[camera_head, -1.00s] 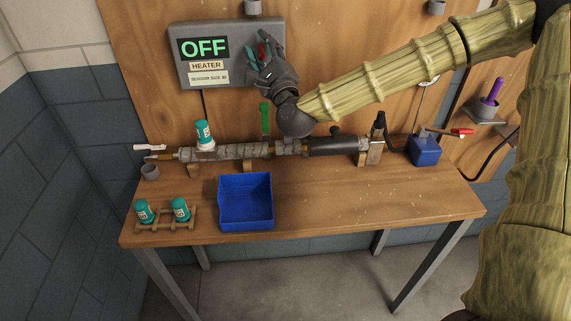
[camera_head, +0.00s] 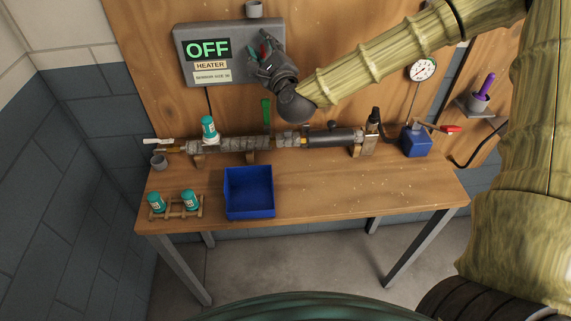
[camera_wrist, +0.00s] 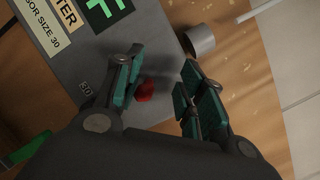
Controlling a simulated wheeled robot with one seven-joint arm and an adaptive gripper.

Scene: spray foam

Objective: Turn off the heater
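The grey heater box (camera_head: 183,65) hangs on the wooden back board. Its screen (camera_head: 208,49) reads OFF in green, above a HEATER label (camera_head: 211,66). My gripper (camera_head: 264,50) is at the box's right side. In the wrist view my gripper (camera_wrist: 162,86) has its two fingers spread apart. A red knob (camera_wrist: 146,92) on the box shows between them, nearer the left finger; I cannot tell whether that finger touches it. Nothing is gripped. In the head view the gripper hides the box's right part.
A pipe assembly (camera_head: 285,140) runs along the bench, with a teal can (camera_head: 209,126) upright on it. Two more teal cans (camera_head: 157,202) stand in a rack. A blue bin (camera_head: 250,210) sits at the front. A gauge (camera_head: 422,69) hangs right. The bench's right front is clear.

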